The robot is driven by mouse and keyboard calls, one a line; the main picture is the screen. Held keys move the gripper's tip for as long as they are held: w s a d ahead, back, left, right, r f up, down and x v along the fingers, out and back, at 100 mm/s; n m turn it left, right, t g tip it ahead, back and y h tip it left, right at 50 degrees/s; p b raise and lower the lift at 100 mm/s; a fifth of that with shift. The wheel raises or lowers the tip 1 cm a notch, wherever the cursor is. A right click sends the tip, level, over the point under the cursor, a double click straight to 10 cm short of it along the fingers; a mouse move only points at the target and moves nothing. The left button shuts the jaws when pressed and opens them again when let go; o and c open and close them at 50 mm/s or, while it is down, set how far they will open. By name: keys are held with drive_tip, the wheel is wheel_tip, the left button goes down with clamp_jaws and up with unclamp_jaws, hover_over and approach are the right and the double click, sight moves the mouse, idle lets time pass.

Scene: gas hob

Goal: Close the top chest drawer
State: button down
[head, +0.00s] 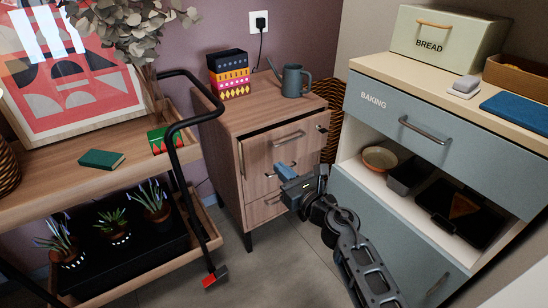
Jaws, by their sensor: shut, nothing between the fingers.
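The wooden chest (222,158) stands in the middle of the head view, against the wall. Its top drawer (262,150) has a metal bar handle (289,138). A dark gap along the drawer's upper edge shows that it stands a little out from the chest. My gripper (281,168) is in front of the chest, low on the top drawer's front and below its handle. It is shut and empty, with light blue at its tip. I cannot tell whether it touches the drawer front. My gripper and wrist hide part of the lower drawers.
A grey watering can (292,81) and patterned boxes (229,74) stand on the chest. A wooden trolley (60,201) with a black handle is close on the left. A blue-grey cabinet (395,118) with open shelf is on the right. Floor (262,270) in front is clear.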

drive_tip(key=w+d+r+m+t+h+b, duration=0.15)
drive_tip(key=d+m, duration=0.25)
drive_tip(key=m, duration=0.5)
drive_tip(key=s+d+r+m+t+h+b, duration=0.1)
drive_tip(key=d+m+t+h+b, duration=0.15)
drive_tip(key=m, duration=0.75)
drive_tip(key=m+g+y+b, duration=0.4)
drive_tip(key=m+b, duration=0.4)
drive_tip(key=m, duration=2.7)
approach(261, 142)
drive_tip(key=b+x, duration=0.4)
drive_tip(key=x, duration=0.2)
drive_tip(key=shift+w+a+b, duration=0.2)
drive_tip(key=shift+w+b, duration=0.05)
drive_tip(key=shift+b, duration=0.1)
drive_tip(key=shift+w+r, duration=0.1)
